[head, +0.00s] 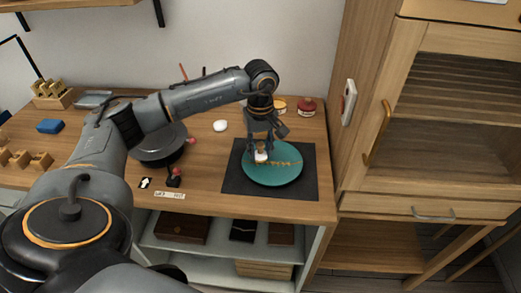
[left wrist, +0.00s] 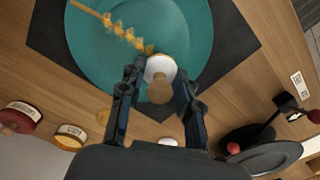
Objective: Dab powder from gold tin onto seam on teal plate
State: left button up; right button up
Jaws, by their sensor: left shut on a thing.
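The teal plate (head: 272,177) lies on a dark square mat (head: 236,180), and it fills the top of the left wrist view (left wrist: 85,60). A gold seam (head: 285,163) crosses it, with thick, lumpy gold in the left wrist view (left wrist: 122,32). My left gripper (head: 261,155) is over the plate's left part, shut on a dabber with a white pad (left wrist: 162,66) and a wooden knob. The pad is at the plate beside the seam's end; I cannot tell whether it touches. The gold tin (head: 279,105) stands behind the mat, also in the left wrist view (left wrist: 69,136). My right gripper is out of view.
A red tin (head: 306,106) stands right of the gold tin. A white rounded thing (head: 220,126) and a dark round turntable-like disc (head: 160,148) lie left of the mat. A wooden cabinet (head: 430,130) closes off the right side.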

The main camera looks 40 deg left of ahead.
pick_arm(q)
jog(key=shift+r, duration=0.3)
jog(key=shift+r+p, duration=1.4)
jog(key=shift+r, duration=0.85)
